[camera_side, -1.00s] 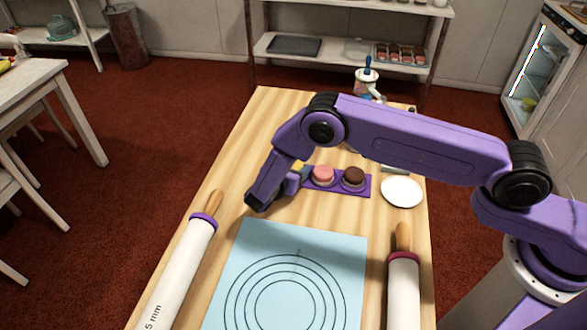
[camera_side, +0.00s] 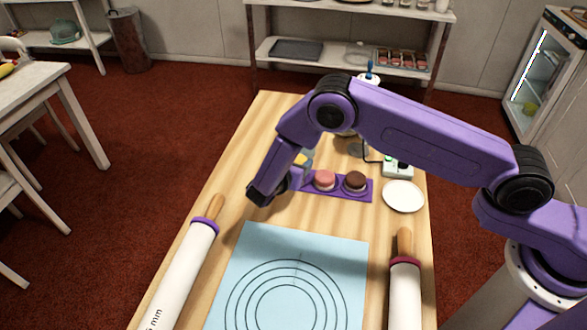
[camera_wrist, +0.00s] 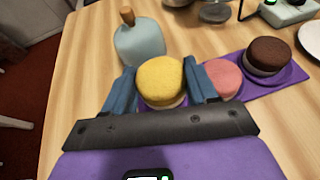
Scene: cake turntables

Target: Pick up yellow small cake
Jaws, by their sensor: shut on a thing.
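The yellow small cake (camera_wrist: 162,78) sits between the two blue fingers of my gripper (camera_wrist: 162,88) in the wrist view. The fingers are shut on its left and right sides. In the side view my gripper (camera_side: 284,180) is at the left end of the purple tray (camera_side: 334,191). Only a small yellow patch shows behind it there. I cannot tell whether the cake touches the tray. A pink cake (camera_wrist: 222,76) stands close beside the right finger on the tray. A chocolate cake (camera_wrist: 266,55) stands farther right.
A white plate (camera_side: 403,196) is right of the tray. A blue ringed mat (camera_side: 345,262) lies in front, between two rolling pins (camera_side: 187,265) (camera_side: 405,285). A white box (camera_side: 398,171) stands behind the plate.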

